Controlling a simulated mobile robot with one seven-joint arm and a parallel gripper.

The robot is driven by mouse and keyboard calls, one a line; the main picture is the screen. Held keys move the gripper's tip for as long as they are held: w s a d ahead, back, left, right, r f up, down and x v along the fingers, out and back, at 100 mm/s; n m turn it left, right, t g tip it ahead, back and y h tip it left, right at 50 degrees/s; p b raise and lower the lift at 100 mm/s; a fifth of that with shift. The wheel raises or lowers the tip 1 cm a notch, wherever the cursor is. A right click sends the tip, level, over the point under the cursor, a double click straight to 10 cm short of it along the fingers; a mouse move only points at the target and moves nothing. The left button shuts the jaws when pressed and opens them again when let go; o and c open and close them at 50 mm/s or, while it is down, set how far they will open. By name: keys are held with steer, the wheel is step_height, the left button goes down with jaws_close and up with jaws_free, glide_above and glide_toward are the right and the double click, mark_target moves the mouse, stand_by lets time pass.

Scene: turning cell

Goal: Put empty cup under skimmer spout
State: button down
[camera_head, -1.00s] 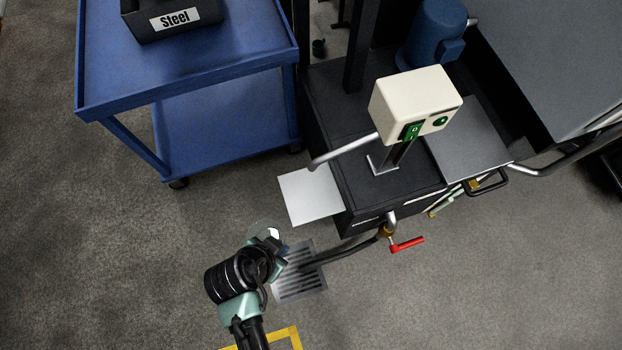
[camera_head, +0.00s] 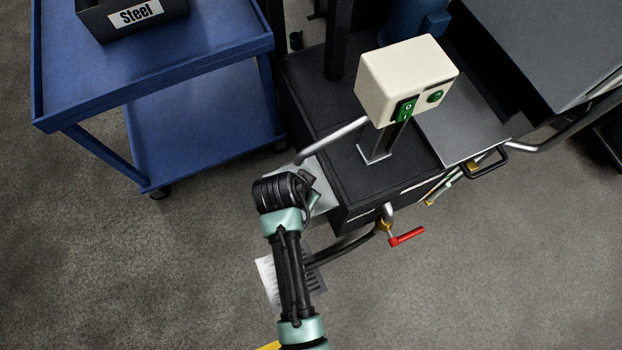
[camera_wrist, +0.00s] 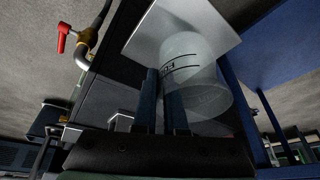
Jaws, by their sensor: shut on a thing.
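My gripper (camera_wrist: 162,100) is shut on the clear, see-through cup (camera_wrist: 205,95) in the wrist view. The cup has dark markings on its wall and looks empty; it appears tilted in this view. The light square plate (camera_wrist: 150,40) shows behind the cup; I cannot tell whether they touch. In the head view, my gripper (camera_head: 308,183) is over the light plate (camera_head: 326,198), and the cup is hidden by my arm. The skimmer spout, a bent grey tube (camera_head: 335,138), ends just above and beside my gripper.
The skimmer's black tank (camera_head: 355,190) carries a white switch box (camera_head: 405,80) with green switches. A red-handled valve (camera_head: 406,236) sticks out at its front. A blue cart (camera_head: 200,65) with a Steel bin (camera_head: 125,20) stands left. A floor grate (camera_head: 318,280) lies below my arm.

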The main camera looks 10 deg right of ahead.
steer(key=shift+w+d, duration=0.35)
steer(key=shift+w, duration=0.15)
steer(key=f+b, duration=0.2)
steer(key=f, duration=0.1)
steer(key=shift+w+d+f, duration=0.1)
steer(key=shift+w+f, duration=0.1)
steer(key=shift+f, duration=0.1)
steer(key=shift+r, duration=0.1)
steer(key=c, duration=1)
jaws_free()
